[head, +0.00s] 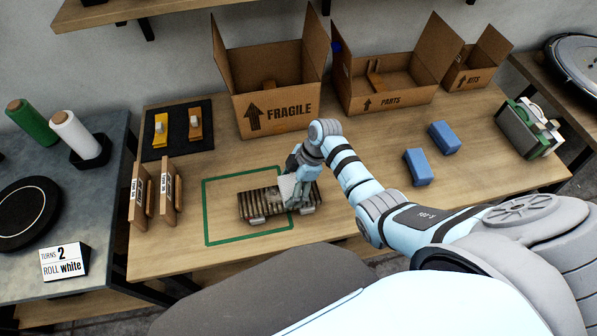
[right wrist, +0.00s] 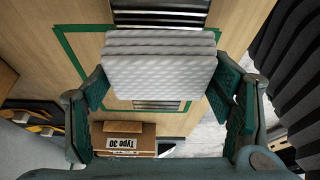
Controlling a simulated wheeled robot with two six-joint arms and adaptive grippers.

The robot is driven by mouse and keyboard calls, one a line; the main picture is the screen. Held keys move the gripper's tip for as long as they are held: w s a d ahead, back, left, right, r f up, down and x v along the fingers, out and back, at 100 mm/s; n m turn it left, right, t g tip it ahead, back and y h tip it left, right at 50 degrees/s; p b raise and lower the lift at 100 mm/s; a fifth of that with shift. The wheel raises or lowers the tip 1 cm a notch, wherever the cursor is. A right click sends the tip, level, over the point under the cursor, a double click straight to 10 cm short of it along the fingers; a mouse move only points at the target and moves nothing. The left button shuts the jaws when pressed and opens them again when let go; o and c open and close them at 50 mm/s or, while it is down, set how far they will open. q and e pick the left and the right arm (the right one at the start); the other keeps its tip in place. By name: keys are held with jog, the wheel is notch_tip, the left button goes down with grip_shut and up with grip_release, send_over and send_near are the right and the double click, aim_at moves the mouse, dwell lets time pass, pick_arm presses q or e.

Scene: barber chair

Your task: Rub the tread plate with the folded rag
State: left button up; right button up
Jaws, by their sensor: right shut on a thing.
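The tread plate (head: 256,207) is a dark ribbed metal plate with pale and brownish patches. I cannot tell whether the rag touches the plate. My left gripper is not in view.
Upright labelled boards (head: 168,195) stand left of the green outline (head: 206,215). Cardboard boxes, including the FRAGILE box (head: 275,110), line the back. Two blue blocks (head: 418,167) lie right of my arm. A black mat (head: 178,145) with two tools is at back left.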

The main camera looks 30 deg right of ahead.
aim_at(289, 186)
jog(key=shift+s+d, duration=0.15)
jog(key=shift+d, duration=0.65)
jog(key=shift+a+r+p, duration=0.1)
jog(key=shift+r+p, duration=0.4)
jog(key=shift+p, duration=0.45)
notch_tip(289, 186, up, 4)
jog(key=p, duration=0.4)
jog(key=shift+f, duration=0.15)
jog(key=shift+r, duration=0.9)
